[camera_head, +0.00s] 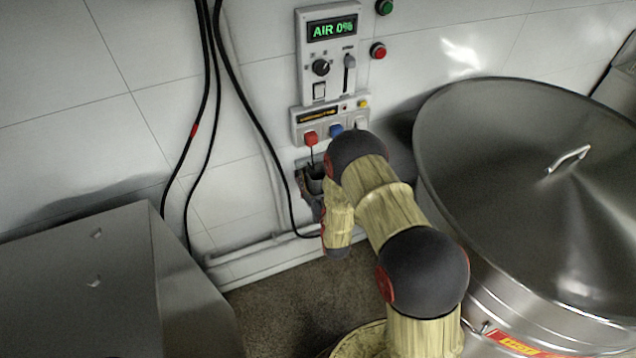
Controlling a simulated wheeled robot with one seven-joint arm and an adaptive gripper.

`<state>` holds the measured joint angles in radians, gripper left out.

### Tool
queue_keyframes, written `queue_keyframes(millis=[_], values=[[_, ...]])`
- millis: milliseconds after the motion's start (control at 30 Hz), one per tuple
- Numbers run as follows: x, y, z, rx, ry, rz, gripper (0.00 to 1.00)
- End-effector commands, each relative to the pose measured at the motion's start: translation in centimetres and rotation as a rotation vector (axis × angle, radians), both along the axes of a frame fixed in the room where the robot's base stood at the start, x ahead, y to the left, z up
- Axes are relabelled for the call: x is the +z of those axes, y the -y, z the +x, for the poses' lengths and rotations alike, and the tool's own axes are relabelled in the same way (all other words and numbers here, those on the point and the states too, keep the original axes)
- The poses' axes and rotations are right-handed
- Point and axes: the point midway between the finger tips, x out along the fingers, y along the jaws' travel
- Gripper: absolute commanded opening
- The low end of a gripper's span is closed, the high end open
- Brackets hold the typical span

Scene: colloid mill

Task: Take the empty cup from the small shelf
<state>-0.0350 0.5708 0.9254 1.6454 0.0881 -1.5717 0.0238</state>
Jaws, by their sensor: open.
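My arm rises from the bottom centre, bends over, and comes down in front of the wall. My gripper (310,184) is the small dark shape left of my forearm, close to the wall below the control boxes. It is open, but its fingers are small and partly covered by my own arm. I cannot make out the empty cup or the small shelf for certain. Dark, boxy parts crowd the spot at my gripper, and I cannot tell whether the cup is among them or whether my gripper touches it.
A large steel vessel with a domed lid (510,150) fills the right side. A steel cabinet (75,285) stands at the lower left. Black cables (207,100) hang down the tiled wall. A control panel (329,70) and button box (322,122) sit above my gripper.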

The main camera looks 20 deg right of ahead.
Motion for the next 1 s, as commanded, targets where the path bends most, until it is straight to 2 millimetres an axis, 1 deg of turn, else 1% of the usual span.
queue_keyframes(millis=[167,1000], values=[[0.00,0.00,-0.02,0.000,-0.001,0.000,0.74],[-0.02,-0.01,-0.06,0.000,-0.001,0.000,0.26]])
